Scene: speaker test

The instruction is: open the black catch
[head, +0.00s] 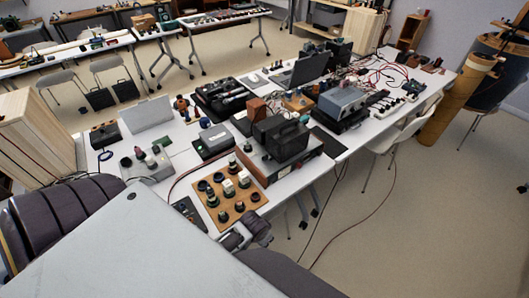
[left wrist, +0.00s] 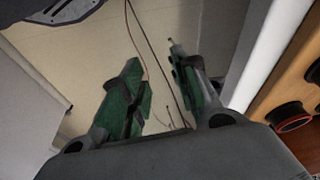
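I cannot make out the black catch for certain in either view; it is too small or hidden among the dark gear on the table. My left gripper (head: 258,230) is at the near edge of the white table, just in front of a wooden board with dark knobs or cups. In the left wrist view its two green-padded fingers (left wrist: 154,62) stand apart with nothing between them. Behind them are floor and hanging cables. My right gripper does not show.
The wooden board (head: 238,210) is close beside my left gripper and also shows in the left wrist view (left wrist: 262,112). A white chair (head: 405,130) and loose cables are to the right, with open floor (head: 420,220).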

